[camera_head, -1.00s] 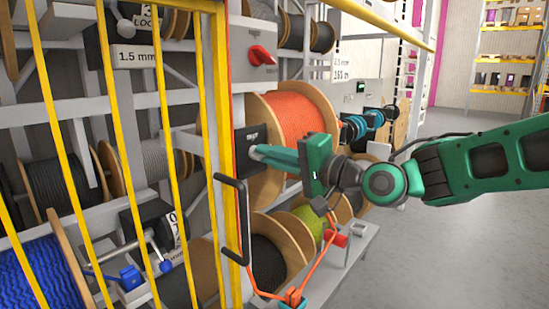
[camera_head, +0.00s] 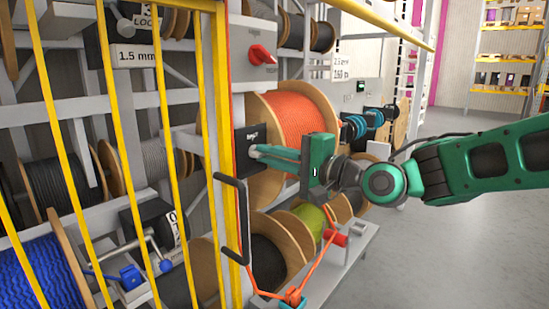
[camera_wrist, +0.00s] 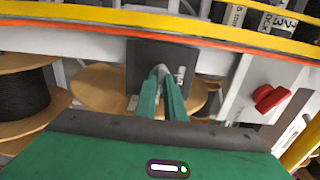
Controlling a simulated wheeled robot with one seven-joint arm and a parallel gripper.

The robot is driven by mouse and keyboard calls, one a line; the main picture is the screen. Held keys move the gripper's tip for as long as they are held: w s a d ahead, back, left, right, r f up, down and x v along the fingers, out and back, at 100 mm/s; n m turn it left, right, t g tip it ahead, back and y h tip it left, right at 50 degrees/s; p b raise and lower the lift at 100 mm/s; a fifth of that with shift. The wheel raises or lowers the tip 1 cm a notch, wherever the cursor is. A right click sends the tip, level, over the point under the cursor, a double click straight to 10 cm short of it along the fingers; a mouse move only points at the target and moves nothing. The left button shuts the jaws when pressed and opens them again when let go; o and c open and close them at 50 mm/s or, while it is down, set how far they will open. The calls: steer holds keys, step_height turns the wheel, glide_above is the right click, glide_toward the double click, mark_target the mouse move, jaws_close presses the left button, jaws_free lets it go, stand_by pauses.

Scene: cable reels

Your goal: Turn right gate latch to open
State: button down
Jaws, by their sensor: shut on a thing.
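The yellow-framed gate (camera_head: 222,120) with its bars stands at the left. A black latch plate (camera_head: 247,148) with a small white label sits beside the gate's right edge. My gripper (camera_head: 262,151) reaches in from the right with its green fingers close together at the plate. In the wrist view, the black plate (camera_wrist: 150,52) shows behind the fingers, and my gripper (camera_wrist: 161,82) is shut on a small grey latch piece (camera_wrist: 161,71). The fingers hide most of that piece, so its exact angle is hard to tell.
A black gate handle (camera_head: 235,222) stands below the plate. An orange cable reel (camera_head: 303,118) is just behind the fingers. A red rotary switch (camera_head: 262,54) is above. Orange cable and a red part (camera_head: 335,238) lie below. Open floor (camera_head: 440,245) is at the right.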

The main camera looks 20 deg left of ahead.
steer(key=c, duration=1.8)
jaws_free()
steer(key=shift+r, duration=0.1)
steer(key=shift+c, duration=0.2)
steer(key=shift+f, duration=0.3)
steer(key=shift+r, duration=0.2)
steer(key=v, duration=1)
steer(key=shift+d+f, duration=0.2)
steer(key=shift+d, duration=0.2)
